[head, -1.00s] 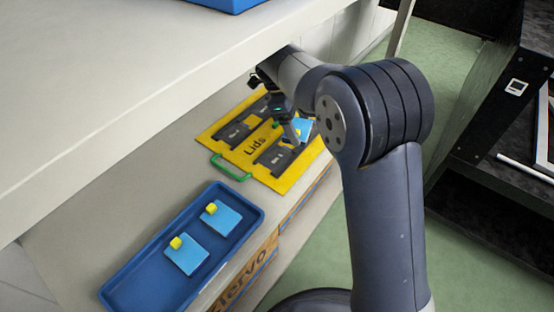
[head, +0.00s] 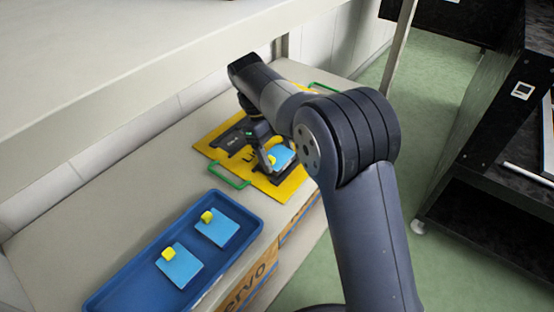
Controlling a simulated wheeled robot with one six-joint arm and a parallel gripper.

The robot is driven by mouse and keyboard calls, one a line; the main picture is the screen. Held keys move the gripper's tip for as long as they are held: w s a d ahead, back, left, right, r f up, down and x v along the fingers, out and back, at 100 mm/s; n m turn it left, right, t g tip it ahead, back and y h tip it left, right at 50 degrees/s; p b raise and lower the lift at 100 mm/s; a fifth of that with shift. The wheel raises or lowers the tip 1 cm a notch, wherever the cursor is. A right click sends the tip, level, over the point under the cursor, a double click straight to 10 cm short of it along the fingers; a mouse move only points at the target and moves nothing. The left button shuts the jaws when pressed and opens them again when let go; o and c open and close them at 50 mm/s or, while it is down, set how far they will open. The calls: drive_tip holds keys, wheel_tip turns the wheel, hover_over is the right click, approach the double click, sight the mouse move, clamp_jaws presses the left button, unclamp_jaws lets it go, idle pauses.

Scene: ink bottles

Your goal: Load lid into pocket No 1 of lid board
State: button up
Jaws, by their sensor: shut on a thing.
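The yellow lid board (head: 286,187) lies flat on the shelf and carries dark pocket frames with small labels that I cannot read surely. My gripper (head: 268,162) is over the board's near right part, shut on a light blue square lid (head: 284,155) with a yellow knob. The lid is at or just above a dark pocket frame; I cannot tell whether it touches. My arm and gripper hide part of the board. Two more blue lids with yellow knobs, a nearer one (head: 181,267) and a farther one (head: 217,228), lie in the blue tray (head: 108,294).
Green handles stand at the board's near left end (head: 230,177) and far end. A pale upper shelf (head: 120,65) overhangs the work surface. A black rack (head: 480,140) stands on the right across green floor. Bare shelf surface lies left of the board.

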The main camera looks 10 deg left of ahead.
drive_tip(key=shift+f, duration=0.7)
drive_tip(key=shift+f, duration=0.1)
drive_tip(key=o, duration=1)
drive_tip(key=shift+c, duration=0.2)
drive_tip(key=p+v, duration=0.6)
drive_tip(key=v, duration=0.6)
drive_tip(key=shift+w, duration=0.1)
